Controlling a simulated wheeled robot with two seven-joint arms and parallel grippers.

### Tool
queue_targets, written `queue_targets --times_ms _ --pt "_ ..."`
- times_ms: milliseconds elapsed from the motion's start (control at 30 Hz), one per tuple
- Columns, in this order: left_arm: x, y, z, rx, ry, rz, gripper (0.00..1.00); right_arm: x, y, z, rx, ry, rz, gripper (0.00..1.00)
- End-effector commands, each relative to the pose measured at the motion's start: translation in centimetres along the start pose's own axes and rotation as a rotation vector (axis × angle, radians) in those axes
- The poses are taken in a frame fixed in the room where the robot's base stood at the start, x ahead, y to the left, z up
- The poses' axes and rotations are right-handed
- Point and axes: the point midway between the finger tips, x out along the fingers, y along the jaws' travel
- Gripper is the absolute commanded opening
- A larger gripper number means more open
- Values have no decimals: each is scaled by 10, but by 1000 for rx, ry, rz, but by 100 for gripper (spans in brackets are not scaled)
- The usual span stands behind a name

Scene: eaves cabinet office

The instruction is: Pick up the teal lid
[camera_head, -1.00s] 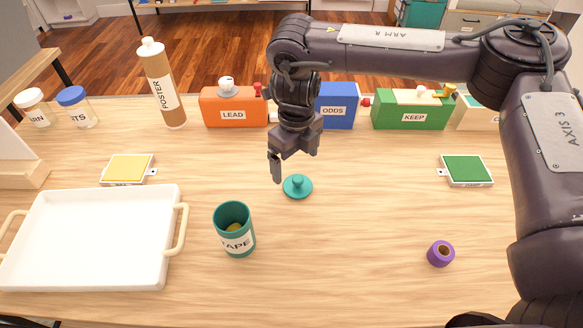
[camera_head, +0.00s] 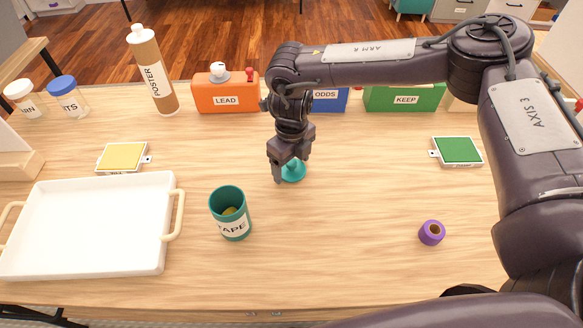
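The teal lid (camera_head: 294,173) lies on the wooden table, just right of the middle of the picture, partly hidden behind my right gripper. My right gripper (camera_head: 282,174) points down at the lid from above, with a finger in front of its left side. I cannot tell whether the fingers are open or shut on the lid's knob. The lid appears to rest on the table. My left gripper is not in view.
A white tray (camera_head: 90,259) fills the front left. A purple tape roll (camera_head: 431,233) lies at the right. Yellow (camera_head: 122,158) and green (camera_head: 457,150) pads flank the middle. The orange LEAD box (camera_head: 226,95), green KEEP box (camera_head: 404,99) and a poster tube (camera_head: 153,72) line the back.

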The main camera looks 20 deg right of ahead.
Motion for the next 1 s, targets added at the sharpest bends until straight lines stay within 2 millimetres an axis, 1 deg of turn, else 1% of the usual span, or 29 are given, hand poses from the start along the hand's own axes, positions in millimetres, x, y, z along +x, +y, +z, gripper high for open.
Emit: queue_targets --times_ms 33,233,500,667,767,867,967,1000 --pt "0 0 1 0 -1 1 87 0 0 0 0 0 0 70" --pt "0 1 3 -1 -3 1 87 0 0 0 0 0 0 45" --pt "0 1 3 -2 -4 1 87 -2 0 0 0 0 0 44" --pt "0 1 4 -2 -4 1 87 -12 0 0 1 -2 1 44" --pt "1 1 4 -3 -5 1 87 -27 -1 1 1 -5 0 44" --pt "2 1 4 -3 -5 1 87 -48 0 2 0 -6 0 44" --pt "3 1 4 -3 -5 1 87 -76 0 2 0 -7 -1 44" --pt "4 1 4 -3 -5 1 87 -88 0 2 0 -7 0 44"
